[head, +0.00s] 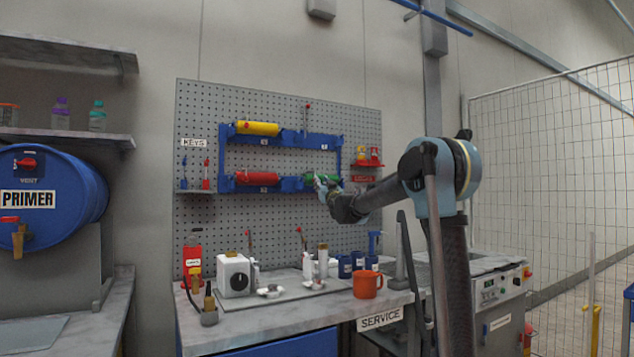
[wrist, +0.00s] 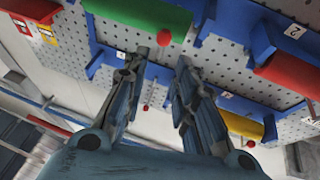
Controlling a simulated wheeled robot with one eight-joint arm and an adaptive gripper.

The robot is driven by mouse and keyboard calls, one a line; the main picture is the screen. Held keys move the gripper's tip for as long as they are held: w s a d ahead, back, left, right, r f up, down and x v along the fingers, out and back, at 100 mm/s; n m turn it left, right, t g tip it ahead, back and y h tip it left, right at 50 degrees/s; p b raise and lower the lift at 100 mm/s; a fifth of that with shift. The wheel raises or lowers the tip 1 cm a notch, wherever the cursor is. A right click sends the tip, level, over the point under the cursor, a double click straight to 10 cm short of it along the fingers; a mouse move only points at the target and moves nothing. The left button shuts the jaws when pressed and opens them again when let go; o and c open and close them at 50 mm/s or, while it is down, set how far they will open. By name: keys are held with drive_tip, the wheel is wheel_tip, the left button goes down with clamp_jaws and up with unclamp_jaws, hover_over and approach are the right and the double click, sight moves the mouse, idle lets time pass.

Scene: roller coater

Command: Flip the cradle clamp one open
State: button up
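A blue wall rack (head: 270,184) carries the roller cradles. A green roller (wrist: 140,14) lies in the lower right cradle; in the head view my gripper (head: 324,184) partly covers it. A red ball knob (wrist: 164,37) shows at the green roller's end, just beyond and between my fingertips in the wrist view. My gripper (wrist: 163,60) is open and empty, its fingers apart. I cannot tell whether it touches the knob. A number plate (wrist: 121,55) near the green roller is too small to read, so I cannot tell which clamp is number one.
A red roller (head: 257,178) sits lower left and a yellow roller (head: 257,128) upper left. A red-tipped lever (head: 307,108) stands up at the top of the rack. Below is a bench with an orange mug (head: 367,284) and a white container (head: 236,276).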

drive_tip(key=x, duration=0.8)
drive_tip(key=shift+w+r, duration=0.1)
drive_tip(key=shift+w, duration=0.05)
clamp_jaws()
